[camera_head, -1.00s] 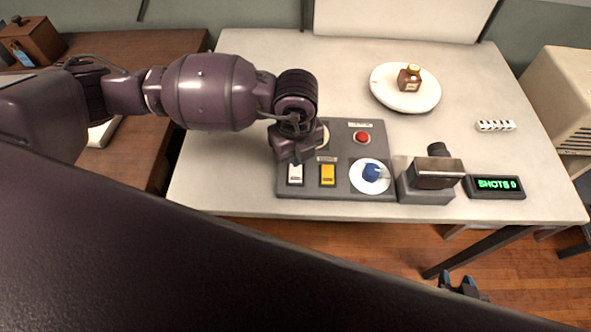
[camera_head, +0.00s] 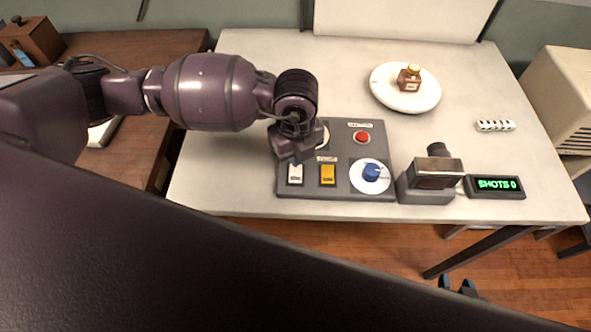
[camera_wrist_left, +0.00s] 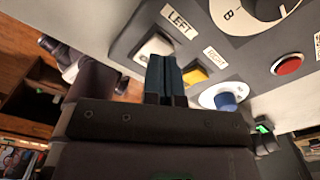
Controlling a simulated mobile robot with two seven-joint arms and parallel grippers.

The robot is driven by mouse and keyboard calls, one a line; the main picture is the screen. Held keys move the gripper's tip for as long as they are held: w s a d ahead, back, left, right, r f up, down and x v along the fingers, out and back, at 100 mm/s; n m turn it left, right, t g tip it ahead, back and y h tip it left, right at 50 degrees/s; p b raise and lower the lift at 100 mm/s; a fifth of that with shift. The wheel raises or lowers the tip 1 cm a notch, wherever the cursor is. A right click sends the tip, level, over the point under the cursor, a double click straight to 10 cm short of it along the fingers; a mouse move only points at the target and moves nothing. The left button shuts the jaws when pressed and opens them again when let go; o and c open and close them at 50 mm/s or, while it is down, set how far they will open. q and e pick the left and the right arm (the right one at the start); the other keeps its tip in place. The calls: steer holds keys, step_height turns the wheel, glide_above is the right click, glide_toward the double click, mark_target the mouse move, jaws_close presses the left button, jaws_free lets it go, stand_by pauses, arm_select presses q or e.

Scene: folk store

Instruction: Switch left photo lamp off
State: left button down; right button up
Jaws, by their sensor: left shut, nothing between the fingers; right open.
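The grey control panel (camera_head: 340,190) lies on the white table. Its white rocker switch (camera_head: 295,174) is at the near left corner; in the left wrist view this white switch (camera_wrist_left: 153,47) sits beside a "LEFT" label (camera_wrist_left: 180,22). A yellow switch (camera_head: 328,174) stands to its right, by another label. My left gripper (camera_wrist_left: 163,62) is shut and empty, its fingertips close to the white switch and partly over it; I cannot tell whether they touch. In the head view its wrist hides part of the panel behind the white switch. My right gripper (camera_head: 457,284) is open, low beyond the table's front edge.
The panel also carries a red button (camera_head: 362,137) and a blue knob (camera_head: 371,172). A camera-like device (camera_head: 432,180) and a "SHOTS 0" display (camera_head: 494,187) stand to the right. A plate (camera_head: 385,93) with a small brown bottle (camera_head: 410,78) is farther back.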

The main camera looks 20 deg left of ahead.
mark_target(296, 173)
arm_select(q)
steer(key=shift+f, duration=0.25)
arm_select(e)
steer(key=shift+w+a+r, duration=0.1)
steer(key=shift+w, duration=0.35)
arm_select(q)
steer(key=shift+f, duration=0.15)
arm_select(e)
steer(key=shift+s, duration=0.1)
arm_select(q)
steer(key=shift+f+b, duration=0.2)
steer(key=shift+b, duration=0.15)
arm_select(e)
steer(key=shift+s+f, duration=0.4)
steer(key=shift+f, duration=0.05)
arm_select(q)
steer(key=shift+f, duration=0.35)
arm_select(e)
steer(key=shift+w, duration=0.4)
arm_select(q)
steer(key=shift+f, duration=0.15)
arm_select(e)
steer(key=shift+f, duration=0.1)
